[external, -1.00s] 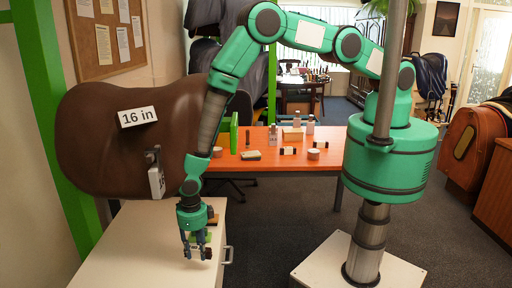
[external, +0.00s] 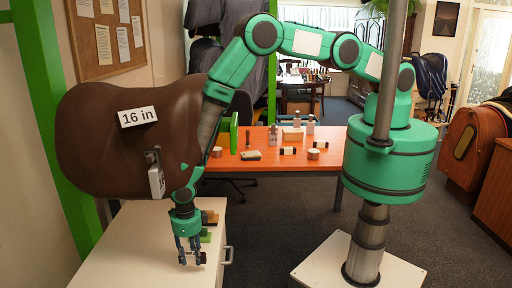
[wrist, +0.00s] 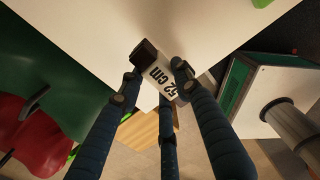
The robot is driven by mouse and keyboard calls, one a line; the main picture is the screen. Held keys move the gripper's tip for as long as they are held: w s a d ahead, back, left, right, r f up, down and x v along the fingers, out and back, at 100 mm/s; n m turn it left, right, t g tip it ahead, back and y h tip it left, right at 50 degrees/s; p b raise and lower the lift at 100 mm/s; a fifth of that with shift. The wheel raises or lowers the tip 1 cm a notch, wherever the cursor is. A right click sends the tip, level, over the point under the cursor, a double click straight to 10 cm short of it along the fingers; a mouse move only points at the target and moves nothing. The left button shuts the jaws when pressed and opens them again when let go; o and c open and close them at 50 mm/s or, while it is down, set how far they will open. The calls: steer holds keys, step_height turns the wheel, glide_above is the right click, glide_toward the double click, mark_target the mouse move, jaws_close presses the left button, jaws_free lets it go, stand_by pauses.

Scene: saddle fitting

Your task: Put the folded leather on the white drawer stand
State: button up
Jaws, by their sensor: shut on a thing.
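The folded leather appears to be the small dark piece (wrist: 145,52) with a white "52 cm" label between my fingers in the wrist view. My gripper (wrist: 156,78) is shut on it. In the external view my gripper (external: 191,259) points down over the top of the white drawer stand (external: 135,245), near its right side. The leather shows there only as a small dark shape (external: 203,257) at the fingertips. I cannot tell whether it touches the stand top.
Brown and green pieces (external: 209,218) lie on the stand just behind my gripper. A brown saddle form (external: 100,165) marked "16 in" rises behind the stand at the left. An orange table (external: 265,167) with several small items stands behind. The stand's front left is clear.

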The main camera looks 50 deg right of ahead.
mark_target(192, 263)
steer(key=shift+f, duration=0.95)
steer(key=shift+f, duration=0.15)
steer(key=shift+f, duration=1.7)
steer(key=shift+f, duration=0.15)
steer(key=o, duration=1.3)
steer(key=shift+c, duration=0.2)
steer(key=shift+r, duration=3.95)
